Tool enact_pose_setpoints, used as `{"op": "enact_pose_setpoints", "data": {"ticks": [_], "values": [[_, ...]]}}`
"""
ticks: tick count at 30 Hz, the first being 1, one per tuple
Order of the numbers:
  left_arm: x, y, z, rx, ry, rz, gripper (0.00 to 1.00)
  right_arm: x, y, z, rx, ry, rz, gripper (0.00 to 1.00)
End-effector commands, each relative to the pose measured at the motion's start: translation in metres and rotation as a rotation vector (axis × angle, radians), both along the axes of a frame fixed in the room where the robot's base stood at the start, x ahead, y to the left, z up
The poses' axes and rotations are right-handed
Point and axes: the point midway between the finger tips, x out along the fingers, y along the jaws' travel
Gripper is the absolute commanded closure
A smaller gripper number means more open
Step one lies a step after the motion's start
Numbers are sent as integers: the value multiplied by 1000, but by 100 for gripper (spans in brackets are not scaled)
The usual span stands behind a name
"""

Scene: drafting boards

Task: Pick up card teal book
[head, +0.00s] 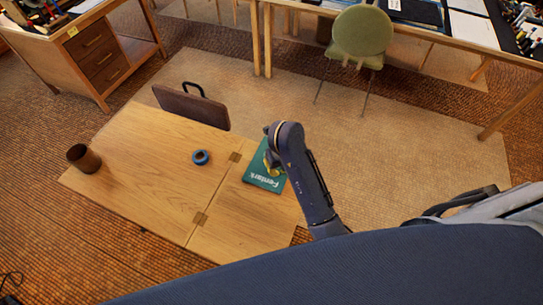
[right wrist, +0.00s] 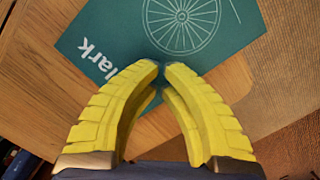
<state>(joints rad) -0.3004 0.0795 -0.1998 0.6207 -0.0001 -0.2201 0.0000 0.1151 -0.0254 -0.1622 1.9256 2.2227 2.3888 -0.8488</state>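The teal book (head: 264,180) lies flat on the right part of the wooden table, with white lettering that reads "Fernlark". In the right wrist view the teal cover (right wrist: 120,35) shows part of the lettering and a white spoked wheel. My right gripper (head: 270,164) is over the book and hides part of its cover. In the right wrist view its yellow fingers (right wrist: 161,70) are drawn together, tips almost meeting in front of the cover. No book edge shows pinched between them. Whether the tips touch the cover, I cannot tell. My left gripper is not in view.
A blue tape roll (head: 200,157) lies left of the book. A brown cup (head: 83,158) stands at the table's left end. Bare tabletop lies between these and in front of the book.

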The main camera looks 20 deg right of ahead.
Motion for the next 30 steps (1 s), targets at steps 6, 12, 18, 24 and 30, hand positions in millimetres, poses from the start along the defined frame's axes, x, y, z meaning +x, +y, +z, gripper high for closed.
{"op": "enact_pose_setpoints", "data": {"ticks": [6,12,18,24,30], "values": [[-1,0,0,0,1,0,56,39,4,0,0,0,0,100],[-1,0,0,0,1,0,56,63,7,0,1,0,-1,100],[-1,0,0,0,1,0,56,64,7,-12,1,1,-2,100],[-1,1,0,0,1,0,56,64,6,-17,-1,1,-1,100],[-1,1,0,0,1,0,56,63,6,-17,-1,3,-1,100]]}}
